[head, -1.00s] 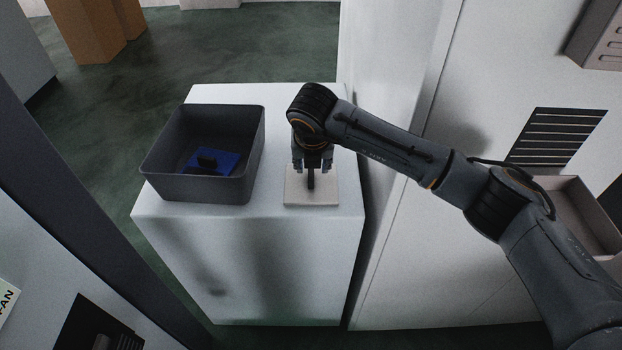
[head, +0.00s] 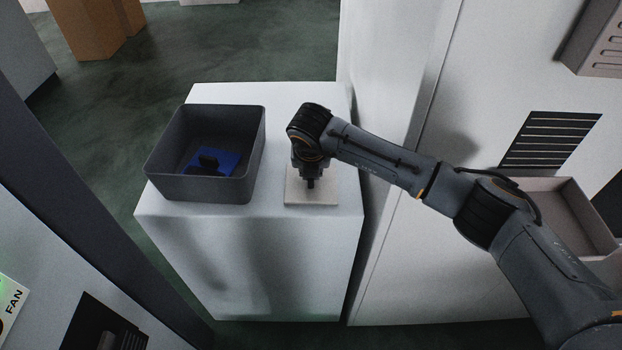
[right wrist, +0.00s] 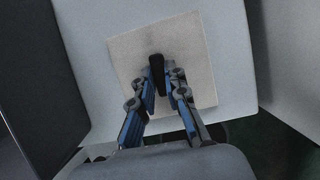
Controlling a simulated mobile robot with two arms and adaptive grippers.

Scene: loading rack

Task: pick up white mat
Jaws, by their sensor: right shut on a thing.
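The white mat (head: 325,196) is a flat, off-white square with a dark upright handle (right wrist: 156,66) at its middle. It lies on the white cabinet top, right of the grey bin; the right wrist view shows most of the mat (right wrist: 196,45). My right gripper (head: 310,184) points down over the mat and is shut on the handle; its fingers (right wrist: 166,82) close around it in the right wrist view. The mat appears to rest on the surface. My left gripper is in neither view.
A dark grey bin (head: 248,190) stands left of the mat and holds a blue mat (head: 226,162) with a dark handle. The white cabinet (head: 275,215) has bare room at its front edge. A white wall panel (head: 395,270) rises close on the right.

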